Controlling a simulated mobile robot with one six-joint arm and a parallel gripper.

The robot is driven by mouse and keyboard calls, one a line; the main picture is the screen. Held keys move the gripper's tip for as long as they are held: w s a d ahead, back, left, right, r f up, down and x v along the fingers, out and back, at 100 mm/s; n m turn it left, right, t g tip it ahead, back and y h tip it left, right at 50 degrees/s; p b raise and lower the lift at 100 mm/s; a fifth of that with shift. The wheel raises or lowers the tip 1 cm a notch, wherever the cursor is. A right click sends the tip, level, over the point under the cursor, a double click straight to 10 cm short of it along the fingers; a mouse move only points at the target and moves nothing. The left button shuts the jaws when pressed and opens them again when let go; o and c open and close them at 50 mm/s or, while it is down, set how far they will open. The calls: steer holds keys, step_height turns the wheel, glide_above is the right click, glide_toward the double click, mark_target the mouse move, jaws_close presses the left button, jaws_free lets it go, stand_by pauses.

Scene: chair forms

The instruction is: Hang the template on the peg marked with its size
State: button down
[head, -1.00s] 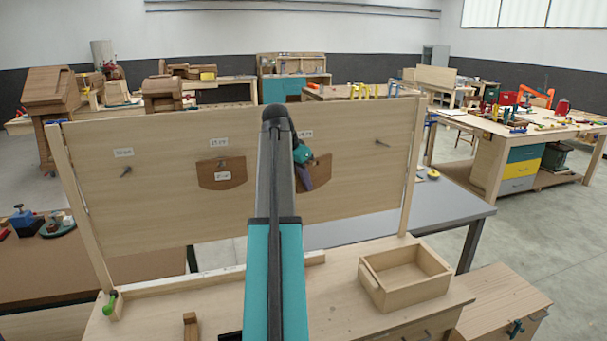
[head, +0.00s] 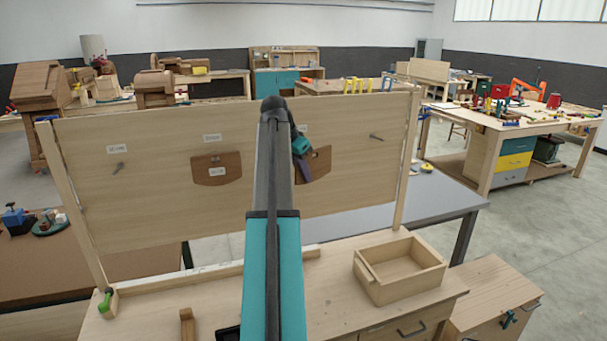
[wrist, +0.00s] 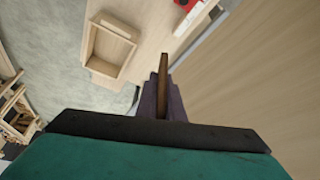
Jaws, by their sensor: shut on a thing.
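A brown template (head: 319,163) is in my gripper (head: 305,168), in front of the right half of a pale upright peg board (head: 150,200). My arm hides its left part. In the wrist view the template (wrist: 163,70) shows edge-on between the purple fingers of my gripper (wrist: 163,104), which is shut on it. Another brown template (head: 230,165) with a white label hangs flat on the board left of my arm. A bare peg (head: 118,166) is at the left and another peg (head: 376,137) at the right. White labels (head: 212,137) are too small to read surely; one is partly hidden.
The board stands on a wooden bench (head: 330,290). An open wooden box (head: 400,268) sits on the bench's right side. A grey table (head: 445,200) is behind the board. A red item (wrist: 184,4) shows at the wrist view's top edge.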

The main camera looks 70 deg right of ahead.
steer(key=w+d, duration=0.6)
steer(key=d, duration=0.1)
steer(key=shift+d+f, duration=0.15)
steer(key=shift+f, duration=0.15)
stand_by(1.9)
steer(key=shift+d, duration=0.1)
steer(key=shift+f+b, duration=0.2)
steer(key=shift+b, duration=0.15)
stand_by(1.0)
steer(key=c, duration=1.8)
jaws_free()
steer(key=shift+r, duration=0.15)
steer(key=b+v, duration=0.5)
steer(key=v, duration=0.8)
steer(key=shift+r, duration=0.25)
